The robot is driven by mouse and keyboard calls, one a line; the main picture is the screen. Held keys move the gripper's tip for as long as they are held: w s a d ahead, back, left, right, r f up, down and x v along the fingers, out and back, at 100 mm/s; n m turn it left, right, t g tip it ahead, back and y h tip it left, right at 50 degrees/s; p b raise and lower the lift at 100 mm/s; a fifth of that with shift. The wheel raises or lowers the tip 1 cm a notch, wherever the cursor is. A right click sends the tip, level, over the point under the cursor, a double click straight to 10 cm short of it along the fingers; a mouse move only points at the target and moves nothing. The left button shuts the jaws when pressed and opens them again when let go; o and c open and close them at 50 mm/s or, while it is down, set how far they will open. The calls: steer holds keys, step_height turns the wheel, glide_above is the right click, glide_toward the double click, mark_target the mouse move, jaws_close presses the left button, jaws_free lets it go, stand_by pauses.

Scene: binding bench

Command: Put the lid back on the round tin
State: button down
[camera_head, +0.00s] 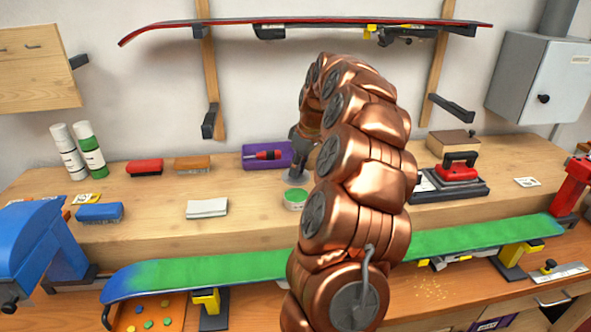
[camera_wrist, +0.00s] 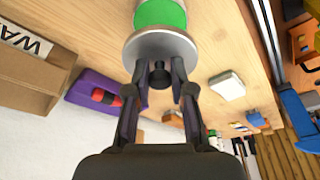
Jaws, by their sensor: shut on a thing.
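The lid is a grey metal disc (camera_wrist: 148,46) with a black knob (camera_wrist: 158,76) in the wrist view. My gripper (camera_wrist: 159,68) is shut on the lid, its fingers on either side of the knob. The round tin (camera_wrist: 160,13), white with a green band, shows just beyond the lid's edge. In the head view the tin (camera_head: 295,200) stands on the bench shelf, its top green. The lid (camera_head: 296,176) is a small grey shape just behind or above it, under my gripper (camera_head: 299,162). The gap between lid and tin cannot be judged. My arm hides part of the bench.
A purple tray (camera_head: 262,155) with a red-handled tool lies behind the tin. A white block (camera_head: 206,208) lies to its left, a red iron (camera_head: 457,172) to its right. A green ski or board (camera_head: 220,272) runs along the front.

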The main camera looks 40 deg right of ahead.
mark_target(295, 195)
steer(key=shift+a+f, duration=0.1)
steer(key=shift+f, duration=1.8)
steer(key=shift+f+b, duration=0.85)
steer(key=shift+f, duration=0.3)
steer(key=shift+b, duration=0.6)
steer(key=shift+f+b, duration=0.2)
steer(key=shift+b, duration=0.35)
stand_by(0.5)
stand_by(0.5)
steer(key=shift+c, duration=2.2)
jaws_free()
steer(key=shift+s, duration=0.1)
steer(key=shift+r, duration=0.15)
